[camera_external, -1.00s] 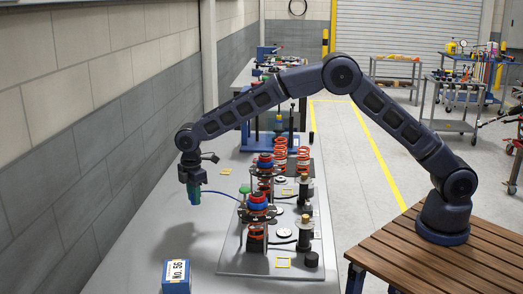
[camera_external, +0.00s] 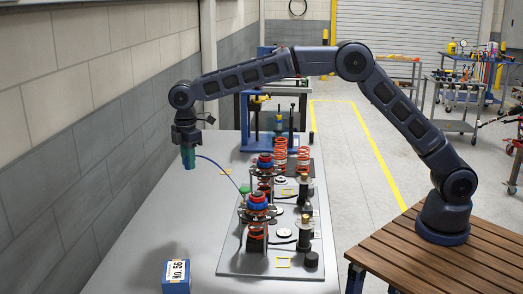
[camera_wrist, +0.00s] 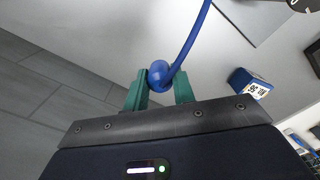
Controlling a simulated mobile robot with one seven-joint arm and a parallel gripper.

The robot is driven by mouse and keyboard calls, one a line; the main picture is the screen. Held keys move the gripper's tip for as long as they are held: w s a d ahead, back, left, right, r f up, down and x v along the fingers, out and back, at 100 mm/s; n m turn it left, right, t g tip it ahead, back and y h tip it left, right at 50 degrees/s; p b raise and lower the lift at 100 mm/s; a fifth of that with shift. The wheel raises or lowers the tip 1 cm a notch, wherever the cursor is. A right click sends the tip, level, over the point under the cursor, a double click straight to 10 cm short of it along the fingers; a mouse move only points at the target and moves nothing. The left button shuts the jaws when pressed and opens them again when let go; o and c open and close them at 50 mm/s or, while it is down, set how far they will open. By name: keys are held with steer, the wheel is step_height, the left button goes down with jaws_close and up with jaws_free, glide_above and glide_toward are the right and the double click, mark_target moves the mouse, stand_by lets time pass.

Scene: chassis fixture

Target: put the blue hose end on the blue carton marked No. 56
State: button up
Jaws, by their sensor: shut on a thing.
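The blue hose end (camera_wrist: 160,75) is between the green fingertips of my gripper (camera_wrist: 160,90) in the wrist view. A thin blue hose (camera_external: 222,168) runs from it to the fixture plate. My gripper (camera_external: 188,158) is shut on the hose end and hangs above the left side of the grey table, behind the carton in the external view. The blue carton marked No. 56 (camera_external: 176,281) stands on the table at the front, its white label facing up and forward. It also shows in the wrist view (camera_wrist: 240,79), to the right of my gripper.
The fixture plate (camera_external: 232,262) with several red coil springs, posts and rings lies right of the carton. A blue press frame (camera_external: 244,125) stands at the far end of the table. A wall (camera_external: 75,150) runs along the left.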

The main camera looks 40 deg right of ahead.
steer(key=s+a+r, duration=0.4)
steer(key=s+a, duration=0.7)
steer(key=s, duration=0.3)
step_height(320, 180, up, 2)
steer(key=m, duration=0.1)
glide_above(187, 272)
step_height(187, 272, down, 19)
steer(key=shift+f, duration=0.15)
steer(key=shift+f, duration=0.15)
steer(key=o, duration=1)
step_height(187, 272, up, 12)
steer(key=shift+r, duration=0.2)
